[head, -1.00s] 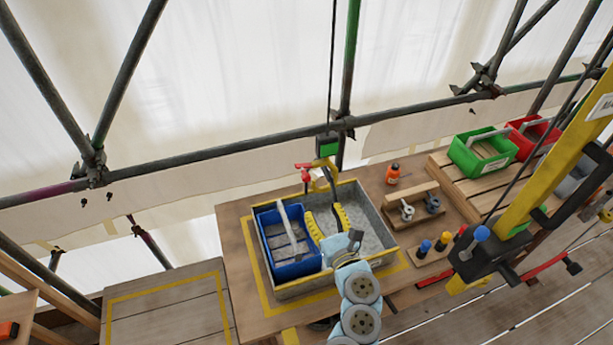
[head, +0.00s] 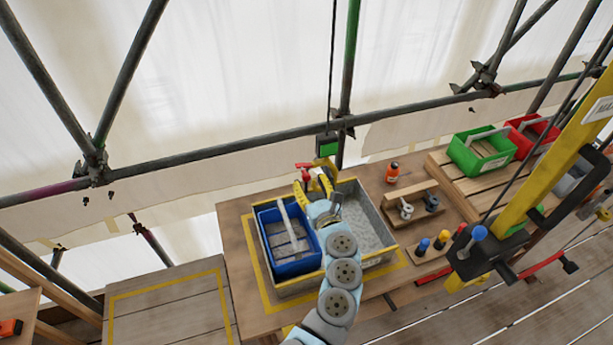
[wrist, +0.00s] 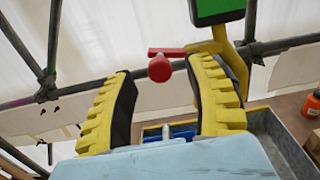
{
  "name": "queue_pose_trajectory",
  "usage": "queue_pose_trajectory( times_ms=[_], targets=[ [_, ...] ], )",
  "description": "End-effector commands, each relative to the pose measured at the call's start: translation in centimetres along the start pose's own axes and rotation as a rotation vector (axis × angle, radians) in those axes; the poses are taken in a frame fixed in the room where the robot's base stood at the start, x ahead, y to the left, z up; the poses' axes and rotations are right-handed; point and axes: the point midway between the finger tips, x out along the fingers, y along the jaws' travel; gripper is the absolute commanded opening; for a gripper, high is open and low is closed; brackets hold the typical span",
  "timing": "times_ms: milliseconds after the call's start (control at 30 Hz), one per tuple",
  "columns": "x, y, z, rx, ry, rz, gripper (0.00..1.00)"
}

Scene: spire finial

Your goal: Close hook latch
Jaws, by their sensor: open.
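A hook block (head: 326,147) with a green face hangs on a cable above the blue crate and grey tray. Below it is the yellow hook (wrist: 222,42), with a red latch (head: 303,166) sticking out to the left. In the wrist view the red latch (wrist: 160,68) ends in a round knob that appears between my fingertips. I cannot tell whether it touches a finger. My gripper (head: 312,184) is open and empty, its yellow-and-black fingers (wrist: 162,75) pointing up at the latch. My gripper partly hides the lower hook in the head view.
The blue crate (head: 270,266) with a pale handle stands in the grey tray (head: 388,256) below. An orange bottle (head: 392,173), a wooden rack (head: 424,188) and coloured pegs (head: 424,246) are to the right. A scaffold bar (head: 230,145) runs behind.

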Motion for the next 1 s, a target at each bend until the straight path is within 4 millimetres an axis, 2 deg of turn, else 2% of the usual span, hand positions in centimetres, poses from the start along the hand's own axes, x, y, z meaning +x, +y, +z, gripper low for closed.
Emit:
queue_pose_trajectory(
  times_ms=[300, 767, 967, 1000],
  targets=[
    [2.2, 0.1, 0.1, -0.001, -0.001, 0.003, 0.53],
    [2.7, 0.1, -0.1, 0.002, 0.001, 0.000, 0.53],
    [2.7, 0.1, -0.1, 0.001, 0.001, 0.000, 0.00],
    [2.7, 0.1, -0.1, 0.002, 0.001, 0.000, 0.00]
  ],
)
